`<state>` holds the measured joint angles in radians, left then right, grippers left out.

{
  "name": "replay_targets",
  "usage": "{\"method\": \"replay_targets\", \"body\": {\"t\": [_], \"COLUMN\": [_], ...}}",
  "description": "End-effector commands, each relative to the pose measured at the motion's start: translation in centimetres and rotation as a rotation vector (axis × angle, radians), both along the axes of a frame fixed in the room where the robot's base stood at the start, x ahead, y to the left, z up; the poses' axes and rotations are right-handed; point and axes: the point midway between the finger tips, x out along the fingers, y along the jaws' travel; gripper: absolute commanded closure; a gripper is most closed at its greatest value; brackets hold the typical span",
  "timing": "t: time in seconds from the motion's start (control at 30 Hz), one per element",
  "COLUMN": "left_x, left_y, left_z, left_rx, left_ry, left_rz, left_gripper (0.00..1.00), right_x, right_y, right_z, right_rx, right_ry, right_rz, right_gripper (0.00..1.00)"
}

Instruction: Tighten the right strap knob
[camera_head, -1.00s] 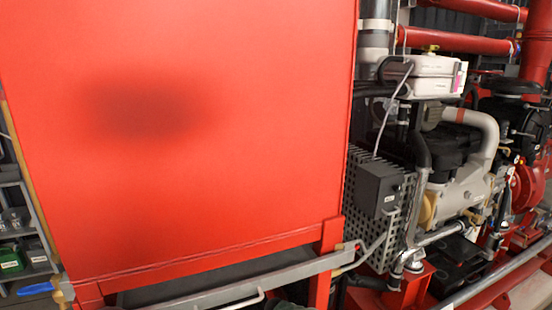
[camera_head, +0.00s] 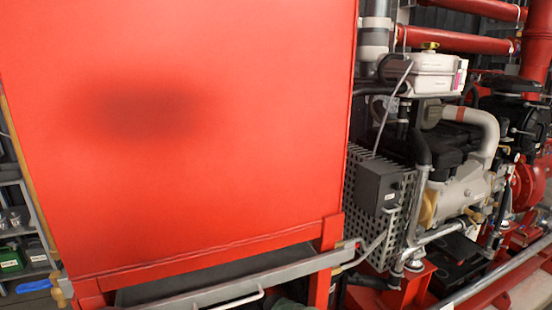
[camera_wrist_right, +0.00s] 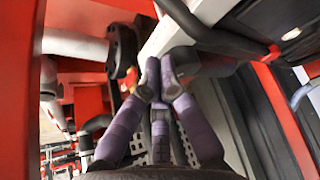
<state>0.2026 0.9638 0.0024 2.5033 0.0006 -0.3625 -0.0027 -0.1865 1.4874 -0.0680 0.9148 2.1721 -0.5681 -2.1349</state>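My right gripper (camera_wrist_right: 159,76) shows in the right wrist view with purple-grey, jointed fingers. Its two upper fingertips are close together, beside the lower edge of a pale housing (camera_wrist_right: 190,22). A lower finger stands between them. I cannot tell whether anything is held between the tips. A dark curved strap or hose (camera_wrist_right: 208,38) runs across the housing just above and right of the fingertips. No strap knob can be made out clearly; it may be hidden by the fingers. Neither gripper shows in the head view.
A large red panel (camera_head: 190,130) fills the head view's left. Right of it are a grey control box (camera_head: 380,186), a white box (camera_head: 431,75) and an engine (camera_head: 462,188). In the wrist view, a black flange (camera_wrist_right: 122,50) and red frame crowd the gripper.

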Motion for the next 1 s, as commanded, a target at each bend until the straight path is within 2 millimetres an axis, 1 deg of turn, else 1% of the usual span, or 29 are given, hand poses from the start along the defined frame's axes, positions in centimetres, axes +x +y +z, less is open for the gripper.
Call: {"method": "replay_targets", "body": {"t": [0.47,0.9,1.0], "left_x": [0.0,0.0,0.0], "left_y": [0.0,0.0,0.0], "left_z": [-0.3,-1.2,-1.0], "left_rx": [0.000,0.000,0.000], "left_ry": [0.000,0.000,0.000], "left_rz": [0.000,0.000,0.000], "left_gripper": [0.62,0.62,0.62], "right_x": [0.0,0.3,0.3], "right_y": [0.8,1.8,1.6], "right_z": [0.1,0.3,0.4], "right_rx": [0.004,0.004,0.004], "right_ry": [-0.006,-0.011,-0.011], "right_rz": [0.004,0.003,0.002], "right_gripper": [1.00,1.00,1.00]}}
